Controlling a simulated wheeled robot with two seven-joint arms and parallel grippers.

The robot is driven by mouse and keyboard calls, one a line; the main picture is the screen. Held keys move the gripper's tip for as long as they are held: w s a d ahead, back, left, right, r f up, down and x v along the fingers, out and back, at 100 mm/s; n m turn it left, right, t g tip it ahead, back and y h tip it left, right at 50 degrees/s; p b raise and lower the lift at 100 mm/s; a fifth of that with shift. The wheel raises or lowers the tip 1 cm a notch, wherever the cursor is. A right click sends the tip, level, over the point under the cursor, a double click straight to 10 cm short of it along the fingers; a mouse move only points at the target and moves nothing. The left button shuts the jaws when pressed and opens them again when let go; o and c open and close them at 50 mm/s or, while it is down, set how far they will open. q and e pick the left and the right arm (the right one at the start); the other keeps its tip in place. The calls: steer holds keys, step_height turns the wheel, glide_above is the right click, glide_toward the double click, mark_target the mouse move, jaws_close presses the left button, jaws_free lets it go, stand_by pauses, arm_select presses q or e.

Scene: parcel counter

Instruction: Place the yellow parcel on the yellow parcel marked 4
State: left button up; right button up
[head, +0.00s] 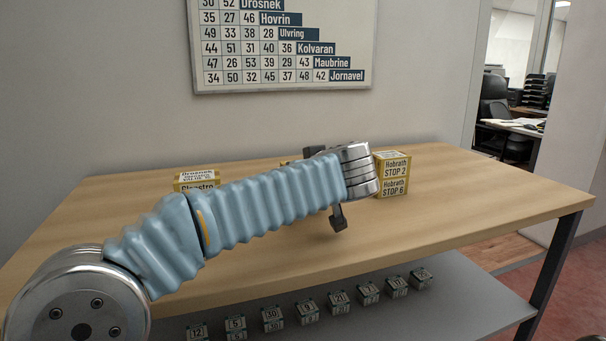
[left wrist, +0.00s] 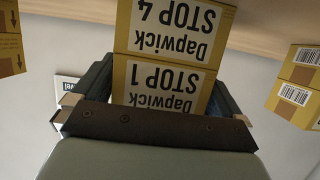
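In the left wrist view, where the table is at the top, a yellow parcel labelled Dapwick STOP 1 (left wrist: 160,88) lies between the fingers of my left gripper (left wrist: 162,100). It sits flush against the yellow parcel marked Dapwick STOP 4 (left wrist: 172,32), on the side nearer my gripper, and the two line up as a stack. The fingers run close along both sides of the STOP 1 parcel; whether they press on it I cannot tell. In the head view my left gripper (head: 327,185) is over the table, and my arm hides most of this stack. My right gripper is not in view.
On the table (head: 480,205), a stack marked Hobrath STOP 2 (head: 397,168) and Hobrath STOP 6 (head: 395,188) stands just right of my gripper. Small numbered boxes (head: 308,310) line a lower shelf. The table's right side is clear.

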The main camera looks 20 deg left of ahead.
arm_select(q)
steer(key=shift+r, duration=0.15)
steer(key=shift+s+d+r, duration=0.1)
steer(key=shift+s+d, duration=0.05)
steer(key=b+v, duration=0.1)
steer(key=v, duration=1)
steer(key=shift+s, duration=0.25)
